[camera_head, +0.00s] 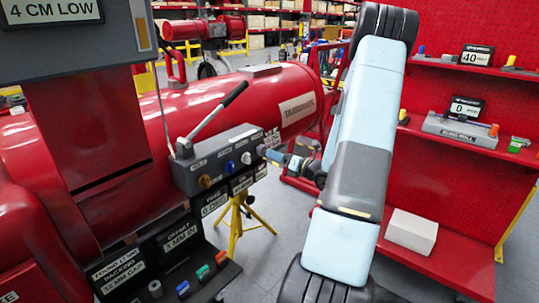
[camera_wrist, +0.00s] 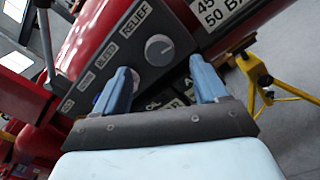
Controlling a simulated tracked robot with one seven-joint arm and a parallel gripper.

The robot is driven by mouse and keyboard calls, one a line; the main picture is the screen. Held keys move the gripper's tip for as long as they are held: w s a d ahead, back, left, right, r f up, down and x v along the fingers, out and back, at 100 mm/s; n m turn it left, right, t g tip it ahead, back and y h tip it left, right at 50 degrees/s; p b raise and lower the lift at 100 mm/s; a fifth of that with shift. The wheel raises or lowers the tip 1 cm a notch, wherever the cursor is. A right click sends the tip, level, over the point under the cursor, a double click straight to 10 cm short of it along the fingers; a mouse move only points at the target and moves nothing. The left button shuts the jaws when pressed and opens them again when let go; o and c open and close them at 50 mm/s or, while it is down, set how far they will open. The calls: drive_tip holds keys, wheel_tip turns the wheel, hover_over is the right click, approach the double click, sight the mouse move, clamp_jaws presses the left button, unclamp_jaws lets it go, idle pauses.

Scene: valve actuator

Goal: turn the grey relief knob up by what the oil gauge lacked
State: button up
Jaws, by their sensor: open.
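The grey relief knob (camera_wrist: 158,47) sits on a dark panel (camera_wrist: 180,20) beside a label reading RELIEF in the wrist view. In the head view the grey knob (camera_head: 261,150) is at the right end of the row. My gripper (camera_head: 272,155) is beside it, reaching in from the right. In the wrist view my gripper (camera_wrist: 160,72) is open, with its blue fingers apart. The knob appears beyond the gap between the fingertips, and I cannot tell whether they touch it. A display (camera_head: 50,12) at the upper left reads 4 CM LOW.
Blue (camera_head: 230,166) and brown (camera_head: 204,181) knobs share the panel, and a black-handled lever (camera_head: 220,108) rises above it. A red tank (camera_head: 230,95) lies behind. A yellow stand (camera_head: 240,215) is below. Red shelves (camera_head: 460,145) with small items stand at right.

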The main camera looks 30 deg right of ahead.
drive_tip(key=v, duration=0.7)
drive_tip(key=shift+s, duration=0.3)
drive_tip(key=s+a+r+n+g+y, duration=0.1)
drive_tip(key=s+a+r+n+g, duration=0.1)
drive_tip(key=a+r+n+g, duration=0.4)
drive_tip(key=s+a+r+n+g+y, duration=0.1)
drive_tip(key=s+a+n+g+y, duration=0.15)
drive_tip(key=a+n, duration=0.65)
drive_tip(key=s+a+r+n+g+y, duration=0.1)
drive_tip(key=s+a+r+n+g, duration=0.35)
drive_tip(key=a, duration=0.55)
drive_tip(key=s+a+r+n+t+h, duration=0.1)
drive_tip(key=s+r+n+h, duration=0.9)
drive_tip(key=n, duration=0.9)
drive_tip(key=shift+s+a+r+t+h, duration=0.35)
drive_tip(key=shift+s+r, duration=0.15)
drive_tip(key=shift+s, duration=0.45)
